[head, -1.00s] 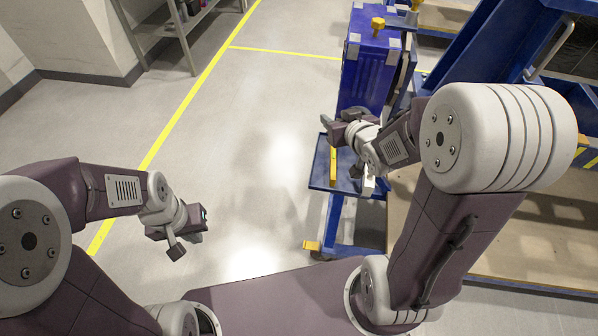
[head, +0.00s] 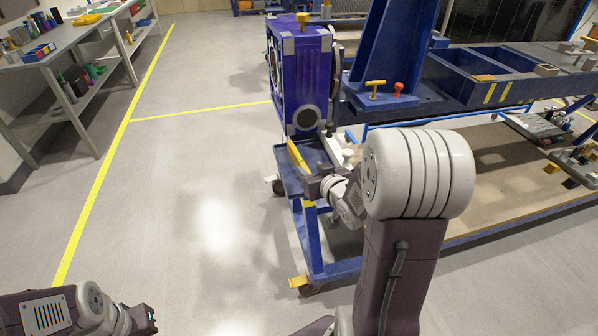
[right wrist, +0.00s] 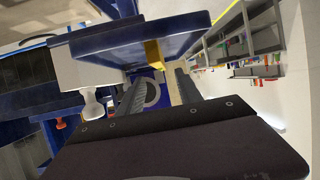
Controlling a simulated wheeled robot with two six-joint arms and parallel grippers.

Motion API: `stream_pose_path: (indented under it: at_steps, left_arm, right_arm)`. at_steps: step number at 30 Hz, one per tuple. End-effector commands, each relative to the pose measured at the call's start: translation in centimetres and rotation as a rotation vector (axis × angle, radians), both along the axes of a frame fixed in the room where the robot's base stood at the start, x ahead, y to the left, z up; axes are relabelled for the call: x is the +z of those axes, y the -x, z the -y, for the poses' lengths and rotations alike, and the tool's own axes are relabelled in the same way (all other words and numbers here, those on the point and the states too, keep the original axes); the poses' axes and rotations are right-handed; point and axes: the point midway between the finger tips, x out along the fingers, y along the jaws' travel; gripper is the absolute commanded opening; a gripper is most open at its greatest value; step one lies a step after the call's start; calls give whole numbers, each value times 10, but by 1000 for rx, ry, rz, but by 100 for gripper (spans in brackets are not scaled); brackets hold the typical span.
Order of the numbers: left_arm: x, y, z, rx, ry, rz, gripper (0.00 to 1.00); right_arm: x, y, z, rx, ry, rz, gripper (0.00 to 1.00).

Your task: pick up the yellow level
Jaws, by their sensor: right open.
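The yellow level (head: 298,158) is a narrow yellow bar on the small blue tray (head: 284,178) of the cart, below the blue jig block. My right gripper (head: 318,186) is at the near end of the level, low over the tray. In the right wrist view the right gripper's two dark fingers (right wrist: 158,85) stand apart, and a yellow piece (right wrist: 154,54), apparently the level, shows by the tray edge near them. I cannot tell whether the level lies between the fingers. My left gripper (head: 142,319) is at the bottom left, far from the level, its jaws unclear.
The blue jig block (head: 300,75) stands directly behind the tray. A white part with knobs (head: 337,150) lies right of the level. A blue frame (head: 400,100) and table fill the right. Shelves (head: 60,55) stand at far left. The floor (head: 190,190) between is clear.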

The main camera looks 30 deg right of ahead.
Motion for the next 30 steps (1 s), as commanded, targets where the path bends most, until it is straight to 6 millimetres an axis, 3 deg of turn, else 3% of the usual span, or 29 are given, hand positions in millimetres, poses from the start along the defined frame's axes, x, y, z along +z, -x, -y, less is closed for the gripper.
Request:
stream_pose_path:
  at_steps: [9, 14, 22, 30]
  left_arm:
    - [-9, 0, 0, 0, 0, 0, 0]
    - [-10, 0, 0, 0, 0, 0, 0]
    - [-20, 0, 0, 0, 0, 0, 0]
    - [-20, 0, 0, 0, 0, 0, 0]
  right_arm:
    - [-14, -33, 4, 2, 0, 0, 42]
    - [-16, -38, 5, 1, 1, 0, 42]
    - [-35, -77, 12, 1, 0, -1, 42]
    - [-35, -82, 13, 0, 1, 0, 42]
